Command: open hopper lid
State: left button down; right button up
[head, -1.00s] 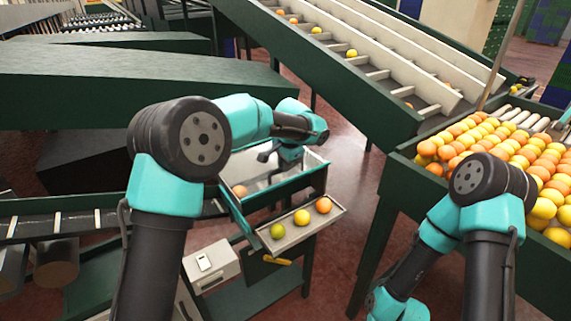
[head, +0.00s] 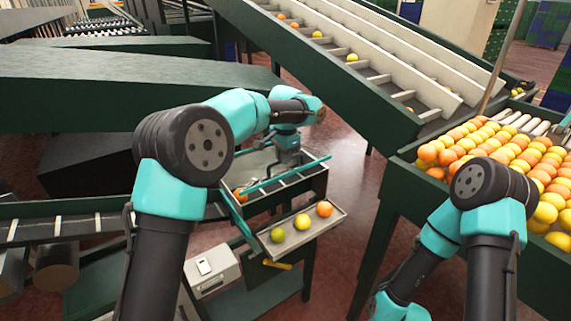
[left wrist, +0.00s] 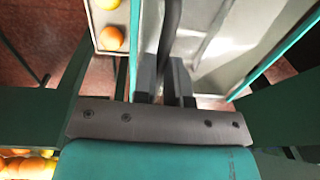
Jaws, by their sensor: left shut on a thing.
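The green hopper box (head: 300,197) stands in the middle of the head view, left of the sloping conveyor. Its lid, with a teal edge (head: 290,172), is tilted and crosses above the box; part of the inside shows in front of it. My left gripper (head: 287,160) is at the lid from above, its fingertips partly hidden. In the left wrist view, the fingers (left wrist: 165,82) are closed around a dark bar (left wrist: 171,35), beside a pale panel (left wrist: 215,45) with teal edges. My right arm shows at the lower right, but its gripper does not.
A tray (head: 312,232) with a green, a yellow and an orange fruit sits at the hopper's front. An orange fruit (head: 240,194) lies inside the hopper's left end. A bin of citrus (head: 402,172) stands at right. A white box (head: 212,271) sits at lower left.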

pick_arm(q)
jog(key=w+a+r, duration=0.4)
jog(key=w+r, duration=0.1)
jog(key=r, duration=0.3)
jog(key=shift+w+a+r, duration=0.2)
jog(key=shift+w+r, duration=0.05)
jog(key=shift+r, duration=0.15)
dwell(0.3)
jog(key=c, duration=1.4)
grip_release()
jog(key=shift+a, duration=0.1)
jog(key=shift+c, duration=0.2)
jog(key=shift+o, duration=1.4)
jog(key=shift+r, duration=0.2)
